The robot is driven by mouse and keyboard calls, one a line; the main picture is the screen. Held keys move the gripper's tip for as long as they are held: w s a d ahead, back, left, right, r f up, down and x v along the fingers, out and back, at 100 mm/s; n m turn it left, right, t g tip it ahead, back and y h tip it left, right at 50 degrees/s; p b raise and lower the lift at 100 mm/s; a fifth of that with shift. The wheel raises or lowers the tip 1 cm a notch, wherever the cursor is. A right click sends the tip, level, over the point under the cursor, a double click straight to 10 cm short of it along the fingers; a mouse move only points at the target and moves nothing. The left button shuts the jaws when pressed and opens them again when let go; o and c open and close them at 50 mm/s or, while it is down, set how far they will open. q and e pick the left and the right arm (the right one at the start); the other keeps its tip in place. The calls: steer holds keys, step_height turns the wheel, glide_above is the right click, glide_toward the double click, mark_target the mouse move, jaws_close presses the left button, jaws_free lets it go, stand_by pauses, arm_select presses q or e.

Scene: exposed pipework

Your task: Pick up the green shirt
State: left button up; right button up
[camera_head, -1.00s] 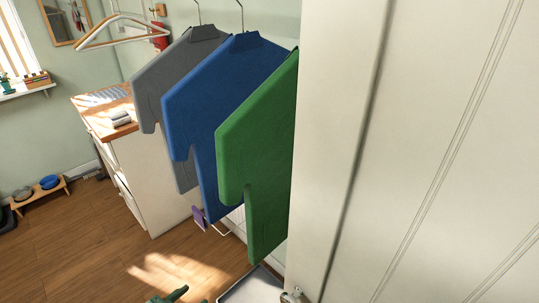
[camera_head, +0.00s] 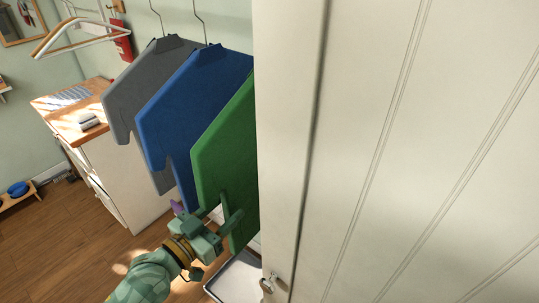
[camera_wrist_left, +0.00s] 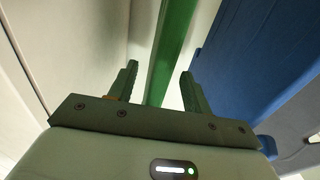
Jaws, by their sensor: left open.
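The green shirt (camera_head: 224,150) hangs at the front of a row of shirts, partly hidden by the white door panel on its right. My left gripper (camera_head: 223,206) is at the lower part of the green shirt, with its fingers open. In the left wrist view, the green shirt (camera_wrist_left: 172,50) shows as a narrow edge-on strip running between the two open fingertips (camera_wrist_left: 160,72). I cannot tell whether either finger touches it. My right gripper is not in view.
A blue shirt (camera_head: 193,108) and a grey shirt (camera_head: 136,95) hang behind the green one. The white door panel (camera_head: 400,150) fills the right side. A white tray (camera_head: 235,278) lies on the floor below. A wood-topped cabinet (camera_head: 112,190) stands at the left.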

mark_target(239, 198)
arm_select(q)
steer(key=x, duration=0.5)
steer(key=shift+w+d+f, duration=0.1)
steer(key=shift+w+f, duration=0.15)
steer(key=shift+f, duration=0.15)
steer(key=shift+s, duration=0.1)
steer(key=shift+c, duration=0.3)
jaws_close()
steer(key=shift+r, duration=0.1)
